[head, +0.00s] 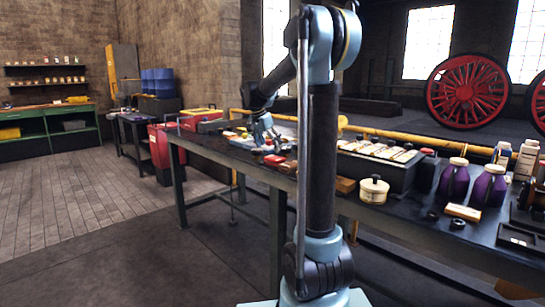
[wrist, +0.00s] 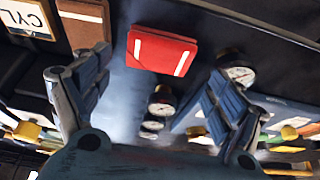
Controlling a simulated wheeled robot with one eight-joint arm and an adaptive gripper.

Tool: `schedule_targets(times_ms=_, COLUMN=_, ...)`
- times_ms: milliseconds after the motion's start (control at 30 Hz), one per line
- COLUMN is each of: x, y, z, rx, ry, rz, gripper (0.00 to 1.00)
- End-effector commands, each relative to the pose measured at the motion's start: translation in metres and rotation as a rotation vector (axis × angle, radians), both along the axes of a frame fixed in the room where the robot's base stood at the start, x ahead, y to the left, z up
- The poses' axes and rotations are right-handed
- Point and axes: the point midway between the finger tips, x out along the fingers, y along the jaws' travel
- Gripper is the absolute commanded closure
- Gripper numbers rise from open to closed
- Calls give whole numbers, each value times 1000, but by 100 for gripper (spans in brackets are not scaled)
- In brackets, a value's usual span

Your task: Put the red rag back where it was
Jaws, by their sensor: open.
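A red folded cloth with white stripes, which looks like the red rag (wrist: 162,52), lies flat on the dark bench top in the wrist view. In the head view a small red patch (head: 275,159) beside the gripper looks like the same rag. My gripper (wrist: 155,85) is open and empty, with its two fingers spread wide. In the wrist view the rag shows in the gap between the fingertips and a little past them. In the head view my gripper (head: 264,143) is low over the bench. I cannot tell its exact height.
Round gauges (wrist: 240,75) lie right of and below the rag in the wrist view. A brown box (wrist: 85,24) and a card marked CYL (wrist: 22,14) are at upper left. The bench (head: 225,152) also holds a white pot (head: 374,190) and purple bottles (head: 488,188).

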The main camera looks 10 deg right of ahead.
Motion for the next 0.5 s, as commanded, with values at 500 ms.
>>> schedule_targets(times_ms=500, x=-11, y=14, z=43, rx=0, ry=1, rz=2, gripper=13)
